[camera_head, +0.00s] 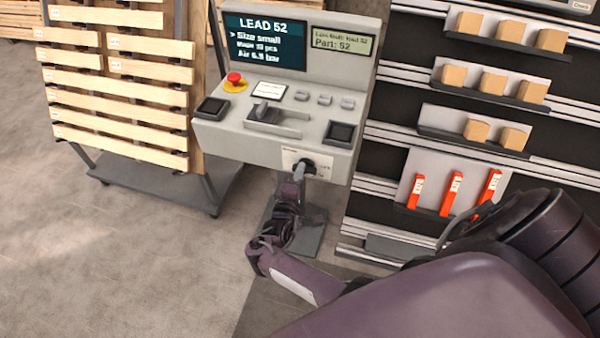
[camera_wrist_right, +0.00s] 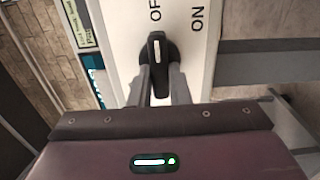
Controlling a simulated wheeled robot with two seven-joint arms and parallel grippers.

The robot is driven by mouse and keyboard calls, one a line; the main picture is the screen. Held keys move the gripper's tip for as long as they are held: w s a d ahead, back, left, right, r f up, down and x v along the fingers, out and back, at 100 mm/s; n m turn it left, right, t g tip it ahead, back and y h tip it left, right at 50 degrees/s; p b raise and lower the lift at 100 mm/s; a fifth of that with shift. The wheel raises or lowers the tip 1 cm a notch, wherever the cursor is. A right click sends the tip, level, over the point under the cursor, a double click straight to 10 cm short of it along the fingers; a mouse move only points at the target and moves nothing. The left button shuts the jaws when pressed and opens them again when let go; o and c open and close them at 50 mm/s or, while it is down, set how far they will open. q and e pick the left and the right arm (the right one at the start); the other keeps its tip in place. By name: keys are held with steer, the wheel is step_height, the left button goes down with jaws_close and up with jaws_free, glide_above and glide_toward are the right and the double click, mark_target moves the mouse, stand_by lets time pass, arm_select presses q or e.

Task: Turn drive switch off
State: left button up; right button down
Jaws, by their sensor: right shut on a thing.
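The drive switch (camera_head: 309,165) is a black rotary knob on a white label plate (camera_head: 293,158) on the front of the grey console. In the right wrist view the knob (camera_wrist_right: 158,48) has a white mark that lies in line with the partly cut-off OFF lettering. The ON lettering stands to its right. My right gripper (camera_head: 302,170) reaches up to the console front from below, and its two fingers (camera_wrist_right: 163,80) are shut on the knob, one on each side. The fingers hide part of the knob. My left gripper is not in view.
The console (camera_head: 227,137) carries a screen, a red emergency button (camera_head: 234,79) and several small controls. A rack (camera_head: 405,135) with small boxes and orange-red items stands close on the right. The floor (camera_head: 150,260) at lower left is clear.

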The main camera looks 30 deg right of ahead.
steer(key=shift+d+r, duration=0.1)
steer(key=shift+r, duration=0.05)
steer(key=c, duration=1.4)
jaws_free()
steer(key=shift+w, duration=0.1)
steer(key=shift+o, duration=0.2)
